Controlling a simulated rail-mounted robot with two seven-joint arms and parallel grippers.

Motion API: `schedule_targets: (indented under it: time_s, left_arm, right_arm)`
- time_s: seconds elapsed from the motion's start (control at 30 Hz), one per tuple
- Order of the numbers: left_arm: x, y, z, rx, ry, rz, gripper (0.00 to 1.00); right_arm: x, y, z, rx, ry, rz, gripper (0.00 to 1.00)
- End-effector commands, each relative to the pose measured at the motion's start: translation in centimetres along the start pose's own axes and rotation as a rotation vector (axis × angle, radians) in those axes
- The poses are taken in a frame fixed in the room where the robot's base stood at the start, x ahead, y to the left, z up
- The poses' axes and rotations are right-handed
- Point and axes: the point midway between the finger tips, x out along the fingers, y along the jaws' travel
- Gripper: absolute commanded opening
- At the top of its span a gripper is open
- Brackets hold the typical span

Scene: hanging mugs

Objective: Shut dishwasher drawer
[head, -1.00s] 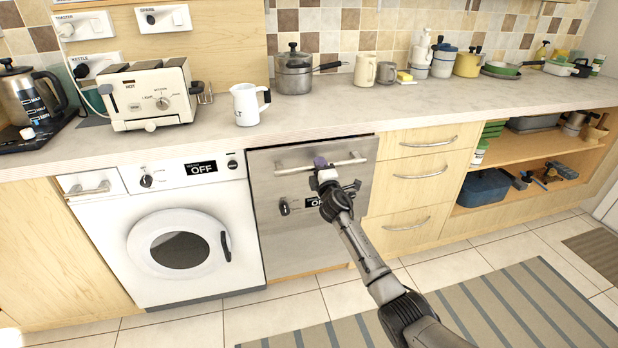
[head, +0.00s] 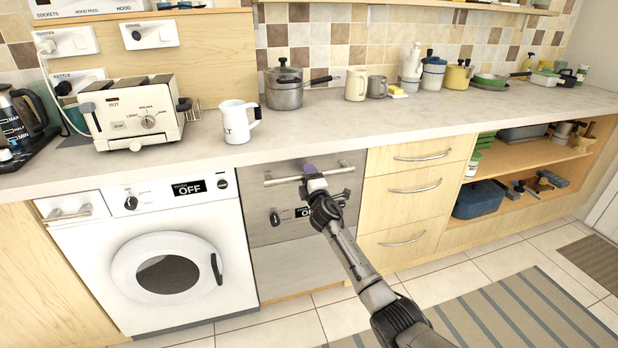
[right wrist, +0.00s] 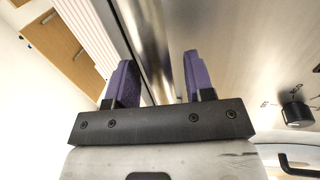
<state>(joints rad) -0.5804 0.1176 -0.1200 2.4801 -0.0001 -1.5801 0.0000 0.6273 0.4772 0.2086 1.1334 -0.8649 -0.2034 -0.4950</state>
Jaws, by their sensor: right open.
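The dishwasher (head: 295,250) is the grey metal front between the washing machine and the wooden drawers. Its front looks upright and close to flush with the units beside it. Its bar handle (head: 283,180) runs across the top. My right gripper (head: 310,172) is at the middle of this handle, with its arm reaching in from the lower right. In the right wrist view, its two purple fingers (right wrist: 158,80) are open, and the shiny handle bar (right wrist: 150,45) passes between them. Whether they touch the bar I cannot tell. My left gripper is not in view.
The countertop (head: 330,120) overhangs just above the handle. A white washing machine (head: 150,250) stands to the left and wooden drawers (head: 410,190) to the right. A white jug (head: 238,122) stands on the counter above. The tiled floor in front has a striped rug (head: 500,310).

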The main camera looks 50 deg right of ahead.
Motion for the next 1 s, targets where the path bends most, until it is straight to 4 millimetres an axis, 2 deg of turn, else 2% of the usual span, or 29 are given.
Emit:
schedule_targets:
  time_s: [0.17, 0.33, 0.8, 1.0]
  left_arm:
    - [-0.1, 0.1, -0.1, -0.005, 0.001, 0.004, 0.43]
    - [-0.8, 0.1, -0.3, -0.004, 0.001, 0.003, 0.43]
    - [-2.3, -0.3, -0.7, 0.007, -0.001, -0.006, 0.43]
    - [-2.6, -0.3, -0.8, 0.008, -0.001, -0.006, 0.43]
  right_arm:
    - [-0.3, 0.0, 0.0, -0.001, 0.001, 0.0, 0.48]
    - [-1.8, 0.1, 0.0, -0.003, 0.001, 0.0, 0.48]
    - [-10.1, 0.0, 0.0, -0.001, 0.001, -0.001, 0.48]
    - [-12.5, 0.0, 0.0, 0.0, 0.001, 0.0, 0.48]
